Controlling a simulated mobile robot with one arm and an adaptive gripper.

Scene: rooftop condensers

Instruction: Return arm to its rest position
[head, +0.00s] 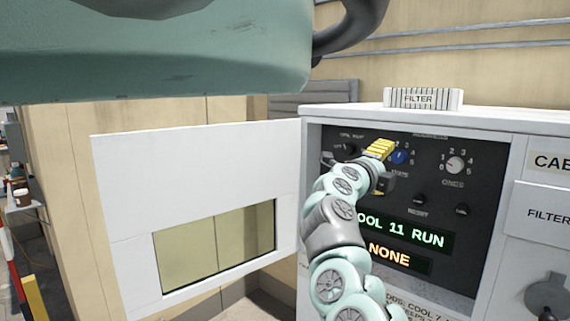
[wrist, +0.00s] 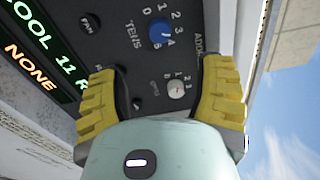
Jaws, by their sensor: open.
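My gripper (wrist: 165,105) has yellow padded fingers and stands open, with nothing between them in the wrist view. In the head view my gripper (head: 380,150) is at the upper part of the dark control panel (head: 474,212), by the blue TENS knob (head: 400,157). The blue knob also shows in the wrist view (wrist: 161,33), with a white knob (wrist: 176,89) below it. I cannot tell whether the fingers touch the panel. The displays read "COOL 11 RUN" (head: 412,234) and "NONE" (head: 389,254). My arm hides part of the panel.
The panel's white door (head: 195,157), with a window, stands open to the left. A filter (head: 423,98) lies on top of the white cabinet (head: 350,111). The white ONES knob (head: 454,165) is right of the blue knob. Shelves with items stand at far left.

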